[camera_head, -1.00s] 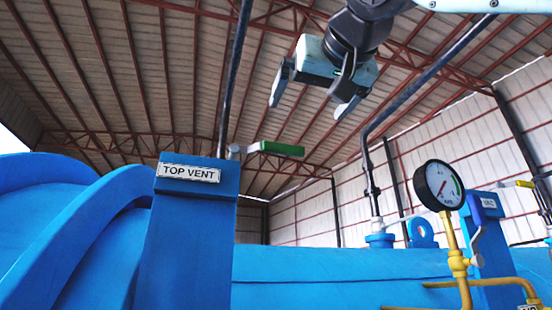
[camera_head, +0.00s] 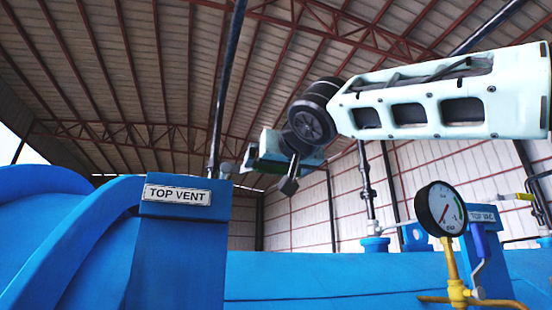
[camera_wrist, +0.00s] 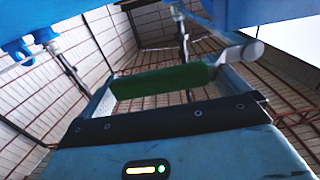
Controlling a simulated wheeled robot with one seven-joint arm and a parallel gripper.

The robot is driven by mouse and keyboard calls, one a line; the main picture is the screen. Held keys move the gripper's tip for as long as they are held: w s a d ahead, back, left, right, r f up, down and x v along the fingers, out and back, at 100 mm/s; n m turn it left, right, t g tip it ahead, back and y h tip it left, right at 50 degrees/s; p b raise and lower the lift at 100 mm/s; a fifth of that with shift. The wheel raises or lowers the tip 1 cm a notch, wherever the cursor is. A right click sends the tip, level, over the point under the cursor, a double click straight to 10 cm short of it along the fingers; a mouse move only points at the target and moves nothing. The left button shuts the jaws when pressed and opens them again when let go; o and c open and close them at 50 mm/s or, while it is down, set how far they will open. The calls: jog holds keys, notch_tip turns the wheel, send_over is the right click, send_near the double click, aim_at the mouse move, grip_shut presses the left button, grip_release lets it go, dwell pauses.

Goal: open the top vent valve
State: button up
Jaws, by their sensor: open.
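The top vent valve's green lever handle (camera_head: 283,165) sticks out to the right behind the blue post with the TOP VENT label (camera_head: 178,195). My gripper (camera_head: 268,172) is at the handle and partly hides it in the head view. In the wrist view the green handle (camera_wrist: 165,81) lies crosswise in front of my open gripper (camera_wrist: 175,85), spanning most of the gap between the two fingers. Its metal stem (camera_wrist: 240,54) runs to the right, past the right finger. Whether the fingers touch the handle I cannot tell.
A dark vertical pipe (camera_head: 227,90) rises beside the valve. At the right stand a pressure gauge (camera_head: 440,208) on yellow piping and another labelled blue post (camera_head: 483,214) with a blue-handled valve. The blue vessel (camera_head: 330,275) fills the bottom.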

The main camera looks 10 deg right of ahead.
jog(key=shift+w, duration=0.45)
jog(key=shift+c, duration=0.3)
jog(key=c, duration=1.1)
jog(key=shift+s+a+f+m+b, duration=0.2)
jog(key=shift+a+f+m+b, duration=0.7)
jog(key=shift+f+m+b, duration=1.25)
jog(key=shift+s+a+f+m+b, duration=0.15)
jog(key=shift+a+f+m+b, duration=0.95)
jog(key=shift+m+b, duration=1.85)
jog(key=shift+s+a+f+m+b, duration=0.2)
jog(key=shift+a+f+m+b, duration=0.55)
jog(key=shift+f+m+b, duration=1.9)
jog(key=shift+c, duration=0.2)
jog(key=shift+r+n+b, duration=0.8)
jog(key=shift+n+b, duration=0.15)
